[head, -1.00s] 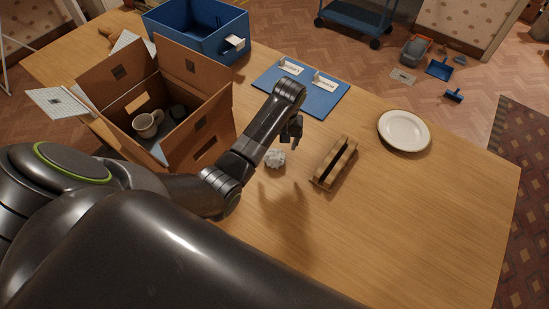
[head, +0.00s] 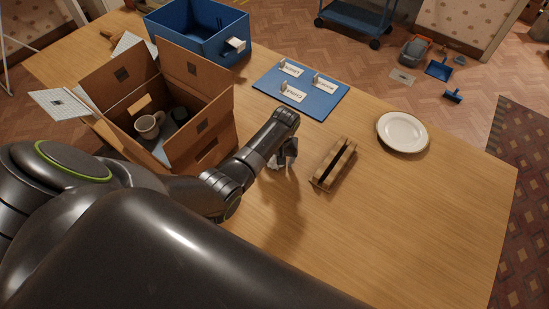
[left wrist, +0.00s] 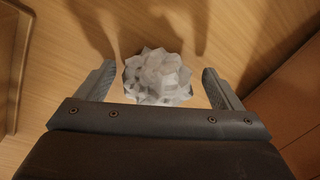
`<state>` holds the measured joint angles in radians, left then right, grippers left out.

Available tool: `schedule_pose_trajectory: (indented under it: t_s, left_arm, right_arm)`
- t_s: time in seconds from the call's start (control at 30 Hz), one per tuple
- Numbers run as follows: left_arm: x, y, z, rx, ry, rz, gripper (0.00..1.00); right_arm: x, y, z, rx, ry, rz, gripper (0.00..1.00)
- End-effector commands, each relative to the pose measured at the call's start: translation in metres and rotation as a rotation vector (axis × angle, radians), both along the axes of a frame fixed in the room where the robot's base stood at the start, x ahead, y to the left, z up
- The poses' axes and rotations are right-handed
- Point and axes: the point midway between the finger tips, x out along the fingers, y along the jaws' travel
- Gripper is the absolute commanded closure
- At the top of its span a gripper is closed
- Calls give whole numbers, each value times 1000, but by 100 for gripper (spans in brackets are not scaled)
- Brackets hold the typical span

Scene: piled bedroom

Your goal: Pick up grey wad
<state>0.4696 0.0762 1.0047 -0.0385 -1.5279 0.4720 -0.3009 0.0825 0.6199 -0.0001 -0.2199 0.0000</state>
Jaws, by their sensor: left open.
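The grey wad is a crumpled, faceted pale ball on the wooden table, and it shows clearly in the left wrist view (left wrist: 157,77). In the head view it is mostly hidden by my left gripper (head: 284,160). In the left wrist view my left gripper (left wrist: 160,88) is open, with one finger on each side of the wad. A gap shows between the wad and each finger, smaller on the left. I cannot tell how high the fingertips are above the table. My right gripper is in neither view.
A wooden block with a dark slot (head: 334,163) lies just right of my left gripper. An open cardboard box (head: 205,127) with a mug (head: 148,126) stands left. A blue mat with labels (head: 325,100) and a white plate (head: 402,132) lie beyond. The right front table (head: 420,220) is clear.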

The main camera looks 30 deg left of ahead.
Motion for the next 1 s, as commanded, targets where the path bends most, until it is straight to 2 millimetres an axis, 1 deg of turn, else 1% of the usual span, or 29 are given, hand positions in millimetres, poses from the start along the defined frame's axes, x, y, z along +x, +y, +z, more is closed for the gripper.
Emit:
schedule_pose_trajectory:
  t_s: [0.1, 0.13, 0.4, 0.47, 0.5, 0.77, 0.87, 1.0]
  left_arm:
    - [0, 0, 0, 0, 0, 0, 12]
    - [0, 0, 0, 0, 0, 0, 15]
    - [0, 0, 0, 0, 0, 0, 50]
    - [0, 0, 0, 1, 0, 0, 58]
    - [0, 0, 0, 0, 0, 0, 60]
    - [0, 0, 3, 1, 0, 0, 60]
    - [1, 0, 10, 1, -2, 0, 60]
    - [1, 0, 29, 1, -4, -1, 60]
  right_arm:
    - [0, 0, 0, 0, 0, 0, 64]
    - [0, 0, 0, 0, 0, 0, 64]
    - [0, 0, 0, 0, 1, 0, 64]
    - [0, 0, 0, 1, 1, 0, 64]
    - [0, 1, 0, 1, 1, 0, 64]
    - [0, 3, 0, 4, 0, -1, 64]
    - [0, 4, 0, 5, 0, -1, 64]
    - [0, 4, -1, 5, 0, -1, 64]
